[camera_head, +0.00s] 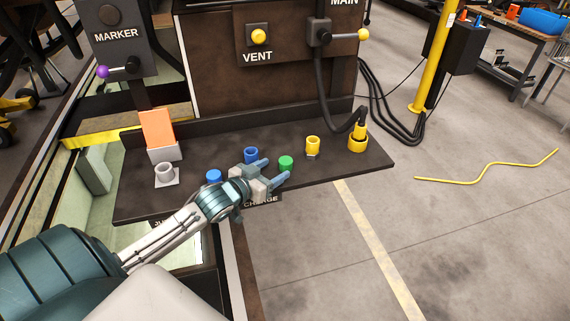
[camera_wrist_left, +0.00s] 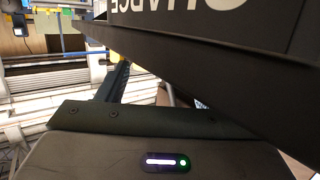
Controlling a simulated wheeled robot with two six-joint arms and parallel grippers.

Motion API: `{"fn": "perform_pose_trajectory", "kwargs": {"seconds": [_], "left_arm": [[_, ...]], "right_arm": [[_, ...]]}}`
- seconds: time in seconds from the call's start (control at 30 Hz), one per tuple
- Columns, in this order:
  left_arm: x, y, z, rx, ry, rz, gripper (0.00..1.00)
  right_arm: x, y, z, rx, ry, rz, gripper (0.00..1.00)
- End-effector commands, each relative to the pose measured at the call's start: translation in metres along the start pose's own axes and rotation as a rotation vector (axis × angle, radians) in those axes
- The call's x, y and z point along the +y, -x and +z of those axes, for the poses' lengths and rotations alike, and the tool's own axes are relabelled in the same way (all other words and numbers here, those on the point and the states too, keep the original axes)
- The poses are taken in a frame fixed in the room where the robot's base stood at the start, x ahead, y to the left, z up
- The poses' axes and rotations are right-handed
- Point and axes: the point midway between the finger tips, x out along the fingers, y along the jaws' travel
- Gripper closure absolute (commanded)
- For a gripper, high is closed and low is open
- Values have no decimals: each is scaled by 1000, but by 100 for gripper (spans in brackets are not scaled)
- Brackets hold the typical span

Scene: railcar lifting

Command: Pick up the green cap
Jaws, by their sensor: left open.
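The green cap (camera_head: 286,163) sits upright on the dark shelf (camera_head: 220,140), near its front edge. My left gripper (camera_head: 275,169) is open and empty at that edge, over the CHARGE label. Its two blue-grey fingertips point toward the cap, which appears just beyond them. I cannot tell whether they touch it or how their heights compare. In the left wrist view the shelf edge with its label (camera_wrist_left: 200,14) fills the upper part, one finger (camera_wrist_left: 114,82) shows beneath it, and I cannot make out the cap. My right gripper is not in view.
A blue cap (camera_head: 214,176) is left of my gripper, and a blue socket (camera_head: 251,155) is close behind it. A yellow socket (camera_head: 313,145) and a yellow plug with cable (camera_head: 357,140) stand to the right. A white socket (camera_head: 165,173) is at left.

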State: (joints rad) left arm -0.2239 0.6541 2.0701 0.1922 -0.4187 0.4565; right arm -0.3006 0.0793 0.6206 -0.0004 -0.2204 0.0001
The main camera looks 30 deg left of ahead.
Motion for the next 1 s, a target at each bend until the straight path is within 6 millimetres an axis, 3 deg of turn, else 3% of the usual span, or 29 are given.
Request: {"fn": "perform_pose_trajectory", "kwargs": {"seconds": [0.3, 0.6, 0.87, 1.0], "left_arm": [[4, -36, -2, 2, 3, -1, 40], [4, -40, 0, 0, 0, 0, 40], [4, -40, 0, 1, 0, 0, 88], [4, -40, 0, 1, 0, 0, 88]], "right_arm": [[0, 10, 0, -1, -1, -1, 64], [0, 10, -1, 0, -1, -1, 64], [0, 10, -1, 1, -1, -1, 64], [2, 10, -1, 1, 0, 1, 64]]}}
